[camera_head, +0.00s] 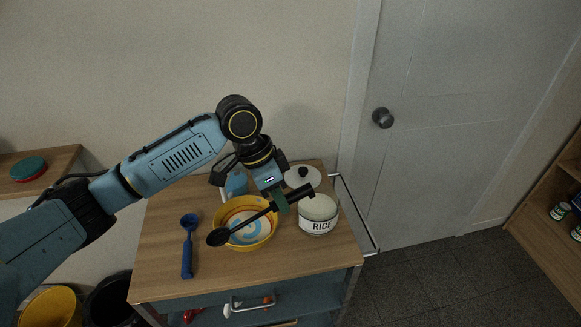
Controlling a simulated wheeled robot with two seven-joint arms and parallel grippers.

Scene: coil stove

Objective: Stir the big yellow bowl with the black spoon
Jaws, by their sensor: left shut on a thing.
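The big yellow bowl (265,237) stands on the wooden cart top, with a blue and white pattern inside. My left gripper (281,203) is above the bowl's right side, next to the rice canister, and is shut on the black spoon (250,222). The spoon lies tilted across the bowl in the picture, its head (218,237) at the bowl's left rim and its handle end up to the right. I cannot tell whether the spoon touches the bowl. My right gripper is not in view.
A white canister marked RICE (318,226) stands close right of the bowl. A white lid with a dark knob (311,174) is behind it. A blue ladle (188,245) lies on the left of the wooden top (160,225). The front right corner is clear.

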